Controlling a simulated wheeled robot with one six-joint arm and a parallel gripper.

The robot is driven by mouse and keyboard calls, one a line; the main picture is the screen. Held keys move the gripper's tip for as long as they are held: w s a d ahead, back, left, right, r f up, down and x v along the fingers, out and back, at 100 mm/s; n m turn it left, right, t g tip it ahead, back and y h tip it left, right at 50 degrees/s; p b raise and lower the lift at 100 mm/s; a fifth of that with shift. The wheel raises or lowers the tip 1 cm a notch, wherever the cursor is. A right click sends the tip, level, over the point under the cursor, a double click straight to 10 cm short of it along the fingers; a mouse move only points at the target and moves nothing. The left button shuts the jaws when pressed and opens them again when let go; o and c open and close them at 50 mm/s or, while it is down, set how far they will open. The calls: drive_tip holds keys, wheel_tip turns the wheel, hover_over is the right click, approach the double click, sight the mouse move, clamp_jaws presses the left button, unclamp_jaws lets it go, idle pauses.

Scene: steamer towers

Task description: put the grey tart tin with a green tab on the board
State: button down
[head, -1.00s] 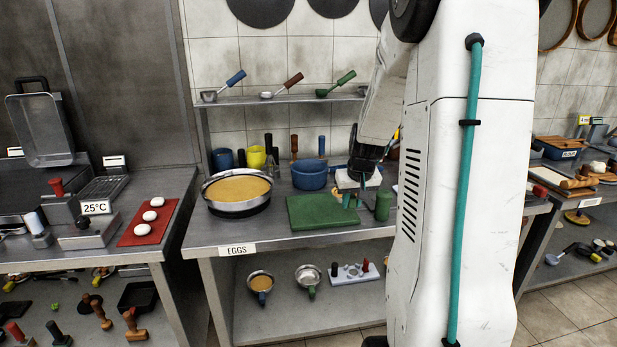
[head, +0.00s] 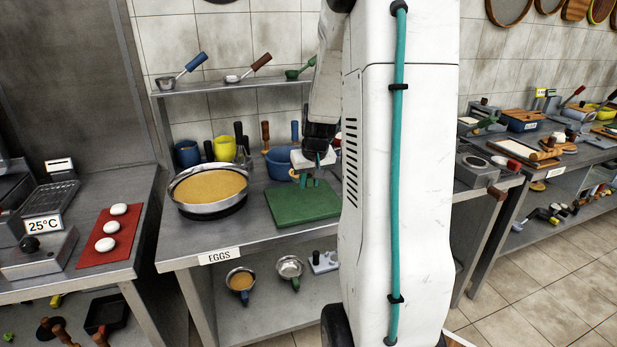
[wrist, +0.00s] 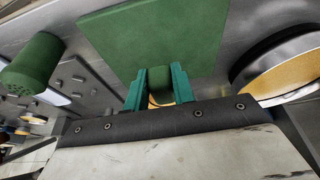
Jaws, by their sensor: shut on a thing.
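The green board (head: 295,208) lies flat on the middle table and also fills the top of the wrist view (wrist: 150,32). My gripper (head: 309,178) is over the back part of the board, pointing down. In the wrist view its teal fingers (wrist: 160,85) are shut on a green tab (wrist: 160,82). A small crescent of orange-yellow filling (wrist: 155,103) shows beneath the tab. The rest of the held tin is hidden by my gripper, so its grey body cannot be made out. Its exact height over the board cannot be told.
A large pan with yellow filling (head: 208,188) stands left of the board. A blue pot (head: 279,163) stands behind it. A green cylinder (wrist: 30,62) shows in the wrist view. Small pans sit on the lower shelf, one blue-handled (head: 240,280), one green-handled (head: 289,267).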

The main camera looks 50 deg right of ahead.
sight(308, 206)
drive_tip(key=shift+a+f, duration=0.1)
drive_tip(key=shift+f, duration=2.5)
drive_tip(key=shift+f, duration=0.45)
drive_tip(key=c, duration=1.1)
unclamp_jaws()
drive_tip(key=v, duration=0.7)
drive_tip(key=shift+s+r, duration=0.2)
drive_tip(key=shift+r, duration=0.15)
drive_tip(key=shift+v, duration=2.2)
